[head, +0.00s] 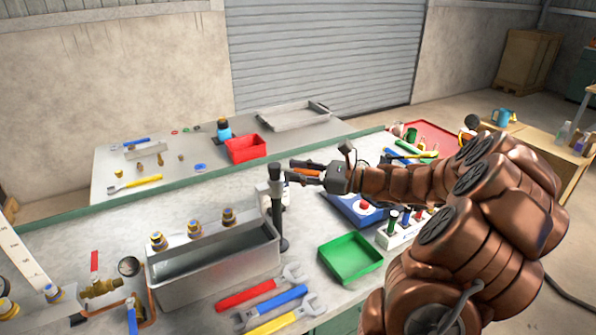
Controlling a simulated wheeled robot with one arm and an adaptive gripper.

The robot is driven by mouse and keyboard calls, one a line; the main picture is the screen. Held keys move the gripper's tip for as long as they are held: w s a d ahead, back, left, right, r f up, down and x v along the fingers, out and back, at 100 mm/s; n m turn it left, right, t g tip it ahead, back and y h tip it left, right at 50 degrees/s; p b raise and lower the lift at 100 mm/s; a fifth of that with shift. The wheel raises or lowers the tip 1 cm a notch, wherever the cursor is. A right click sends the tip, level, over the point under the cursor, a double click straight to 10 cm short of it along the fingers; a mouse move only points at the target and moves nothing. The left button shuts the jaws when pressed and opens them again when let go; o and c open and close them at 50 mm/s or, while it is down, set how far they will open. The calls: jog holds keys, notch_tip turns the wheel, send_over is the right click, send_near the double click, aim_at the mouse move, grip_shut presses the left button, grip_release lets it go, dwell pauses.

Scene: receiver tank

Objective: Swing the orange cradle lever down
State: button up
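The orange lever (308,171) shows as a short orange strip near the top of a dark upright stand (278,210) with a grey head. The stand is beside the right end of the grey metal tank. My gripper (299,171) reaches in from the right at the height of the stand's head. Its dark fingers lie above and below the orange strip, with their tips close to the head. The fingers hide part of the lever, and I cannot tell whether they press on it.
The open grey tank (215,285) has several brass fittings along its back. A green tray (350,259) and several wrenches (270,305) lie in front. A blue device (352,212) sits below my wrist. A red bin (246,149) stands on the bench behind.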

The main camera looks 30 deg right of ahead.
grip_shut()
